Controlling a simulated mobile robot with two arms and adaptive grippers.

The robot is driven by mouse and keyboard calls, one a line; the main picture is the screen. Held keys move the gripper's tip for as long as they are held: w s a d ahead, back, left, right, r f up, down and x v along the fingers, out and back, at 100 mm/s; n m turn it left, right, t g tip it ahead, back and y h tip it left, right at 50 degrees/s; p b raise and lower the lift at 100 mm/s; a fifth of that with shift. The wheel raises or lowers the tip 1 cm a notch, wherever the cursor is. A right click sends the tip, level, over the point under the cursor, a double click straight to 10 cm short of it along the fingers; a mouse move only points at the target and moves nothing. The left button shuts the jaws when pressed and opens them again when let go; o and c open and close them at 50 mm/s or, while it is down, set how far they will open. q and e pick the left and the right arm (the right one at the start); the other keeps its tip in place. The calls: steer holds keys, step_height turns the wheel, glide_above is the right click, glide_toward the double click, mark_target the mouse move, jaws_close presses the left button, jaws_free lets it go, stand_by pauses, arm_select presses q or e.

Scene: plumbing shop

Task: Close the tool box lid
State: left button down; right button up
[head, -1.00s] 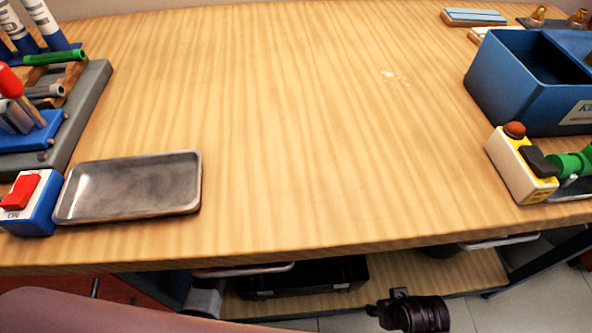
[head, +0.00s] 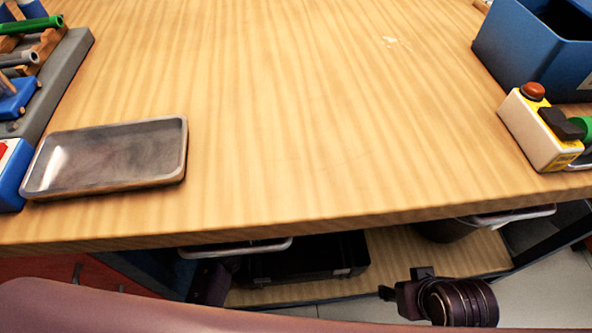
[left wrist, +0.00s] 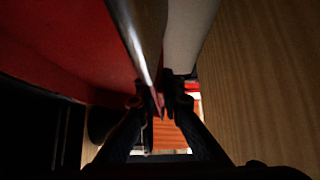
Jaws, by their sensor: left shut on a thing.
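In the left wrist view my left gripper (left wrist: 160,100) is shut on the thin metal-edged rim of a red panel (left wrist: 65,40), which seems to be part of the tool box. A red surface (head: 50,260) with small dark fittings shows below the table at the lower left of the head view; I cannot tell whether it is the same thing. The lid's angle is hidden. A dark part of my right arm (head: 455,302) shows below the table's front edge; its fingers cannot be made out.
A wooden workbench (head: 290,130) fills the head view, its middle clear. A metal tray (head: 110,158) lies at left, and a blue bin (head: 530,50) and a yellow-white switch box (head: 540,130) stand at right. Under the bench, a black case (head: 310,260) sits on a lower shelf.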

arm_select(q)
steer(key=s, duration=0.2)
steer(key=shift+s+d+f, duration=0.3)
steer(key=shift+s, duration=0.1)
steer(key=shift+s+f, duration=0.1)
steer(key=c, duration=2.1)
jaws_free()
steer(key=v, duration=1.2)
